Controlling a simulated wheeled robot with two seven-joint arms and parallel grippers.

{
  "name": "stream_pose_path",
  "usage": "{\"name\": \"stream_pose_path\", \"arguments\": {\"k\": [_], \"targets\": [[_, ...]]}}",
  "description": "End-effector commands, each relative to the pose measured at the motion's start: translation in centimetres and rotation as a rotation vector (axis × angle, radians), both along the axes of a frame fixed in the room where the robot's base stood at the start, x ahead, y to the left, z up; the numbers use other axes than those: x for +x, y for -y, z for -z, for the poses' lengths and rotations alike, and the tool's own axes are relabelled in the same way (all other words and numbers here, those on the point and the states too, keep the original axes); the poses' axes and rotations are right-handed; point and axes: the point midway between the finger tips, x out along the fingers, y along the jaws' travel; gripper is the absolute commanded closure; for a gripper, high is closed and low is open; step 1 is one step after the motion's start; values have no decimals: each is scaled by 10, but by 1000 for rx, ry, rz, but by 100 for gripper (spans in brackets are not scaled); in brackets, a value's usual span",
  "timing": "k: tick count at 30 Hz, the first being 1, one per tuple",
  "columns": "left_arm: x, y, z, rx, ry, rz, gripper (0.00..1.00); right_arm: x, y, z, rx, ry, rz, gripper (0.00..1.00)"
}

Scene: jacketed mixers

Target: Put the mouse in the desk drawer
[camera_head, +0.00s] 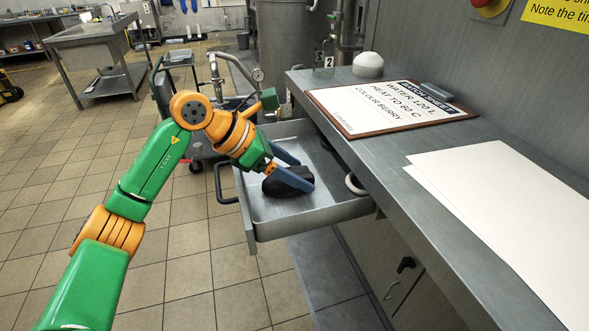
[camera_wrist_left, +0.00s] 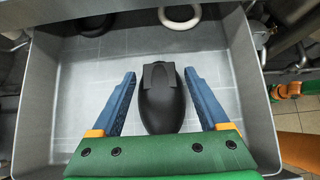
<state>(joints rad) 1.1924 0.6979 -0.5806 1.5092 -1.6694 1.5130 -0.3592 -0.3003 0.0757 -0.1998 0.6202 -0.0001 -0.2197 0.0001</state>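The black mouse (camera_head: 283,184) lies on the floor of the open grey desk drawer (camera_head: 257,226). In the left wrist view the mouse (camera_wrist_left: 161,98) sits between the two blue fingers of my left gripper (camera_wrist_left: 157,95), with a gap on each side. The drawer (camera_wrist_left: 238,65) shows around it there. In the head view my left gripper (camera_head: 296,168) reaches down into the drawer, its fingers apart; one finger partly covers the mouse. My right gripper is in neither view.
A pale ring (camera_head: 355,185) lies at the drawer's inner end, by the desk top's edge; a dark ring (camera_wrist_left: 95,25) is near it. The desk top (camera_head: 400,205) holds a clipboard (camera_head: 385,108) and white sheets (camera_head: 510,215). The drawer handle (camera_head: 224,186) sticks out left.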

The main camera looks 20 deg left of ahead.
Motion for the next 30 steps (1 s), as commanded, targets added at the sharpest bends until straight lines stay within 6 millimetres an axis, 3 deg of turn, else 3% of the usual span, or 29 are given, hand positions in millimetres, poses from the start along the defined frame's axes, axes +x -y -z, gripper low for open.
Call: {"name": "stream_pose_path", "arguments": {"k": [10,21,30], "targets": [[-2,-5,-9,0,2,-2,22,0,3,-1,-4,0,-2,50],[-41,-61,-77,0,3,-4,22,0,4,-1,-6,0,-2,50],[-48,-71,-87,0,0,0,22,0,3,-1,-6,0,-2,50]]}}
